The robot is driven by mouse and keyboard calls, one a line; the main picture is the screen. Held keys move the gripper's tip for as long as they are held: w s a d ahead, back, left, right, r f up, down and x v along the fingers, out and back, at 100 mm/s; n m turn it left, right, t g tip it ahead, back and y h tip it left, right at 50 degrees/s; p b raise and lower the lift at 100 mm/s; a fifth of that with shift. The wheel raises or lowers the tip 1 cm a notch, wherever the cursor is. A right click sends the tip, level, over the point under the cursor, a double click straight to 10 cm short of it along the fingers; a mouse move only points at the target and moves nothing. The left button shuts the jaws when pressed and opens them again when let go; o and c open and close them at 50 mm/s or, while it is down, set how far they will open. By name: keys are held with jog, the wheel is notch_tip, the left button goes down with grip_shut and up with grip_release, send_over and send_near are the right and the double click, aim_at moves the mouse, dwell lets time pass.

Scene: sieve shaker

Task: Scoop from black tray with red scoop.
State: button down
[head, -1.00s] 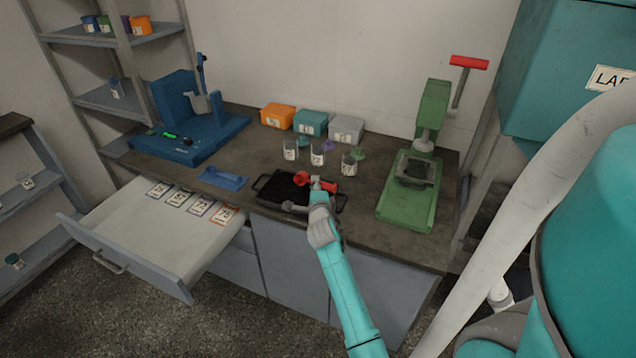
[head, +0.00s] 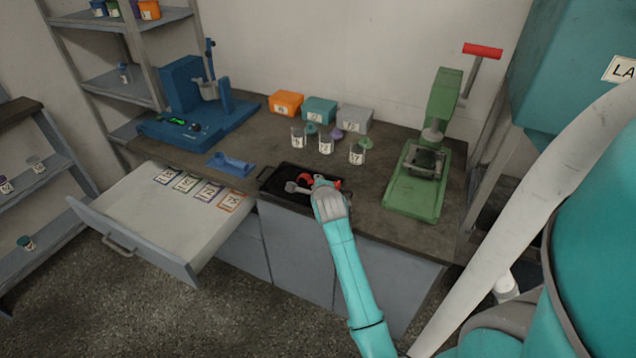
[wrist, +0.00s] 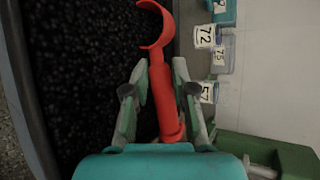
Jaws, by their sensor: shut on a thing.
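My gripper (head: 318,184) is over the black tray (wrist: 22,100) and shut on the handle of the red scoop (head: 305,178). In the wrist view the scoop (wrist: 161,85) lies lengthwise between the two fingers (wrist: 160,105), its curved bowl pointing away from my gripper. The tray holds dark, grainy material (wrist: 80,70). The bowl is seen edge-on over the tray near its right wall. I cannot tell whether the bowl touches the grains or holds any. My wrist hides part of the tray in the head view.
Labelled beakers (head: 326,145) stand behind the tray, with orange (head: 286,103), teal (head: 320,110) and grey (head: 355,118) boxes beyond. A green press (head: 415,190) stands right, a blue machine (head: 185,115) left. A blue holder (head: 231,165) and an open drawer (head: 150,225) are nearby.

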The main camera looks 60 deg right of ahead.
jog(key=shift+s+f+m+g+y, duration=0.1)
jog(key=shift+m+g+y, duration=0.15)
jog(key=shift+y, duration=0.35)
jog(key=shift+s+f+m+g+y, duration=0.1)
jog(key=shift+m+g+y, duration=0.15)
jog(key=shift+y, duration=0.35)
jog(key=y, duration=0.1)
jog(key=m+y, duration=0.1)
jog(key=y, duration=0.2)
jog(key=shift+d+g+y, duration=0.25)
jog(key=shift+g+y, duration=0.05)
jog(key=shift+g, duration=0.1)
jog(key=shift+w+d+r+h, duration=0.1)
jog(key=shift+d+r+h, duration=0.3)
jog(key=shift+h, duration=0.2)
jog(key=shift+d+r, duration=0.25)
jog(key=shift+d, duration=0.05)
jog(key=shift+w+d+r+m+y, duration=0.15)
jog(key=shift+r+y, duration=0.2)
jog(key=shift+y, duration=0.2)
jog(key=shift+s+d+r+m+y, duration=0.15)
jog(key=shift+r+y, duration=0.15)
jog(key=shift+y, duration=0.25)
jog(key=shift+w+r+m+y, duration=0.1)
jog(key=shift+r+m+y, duration=0.3)
jog(key=shift+y, duration=0.5)
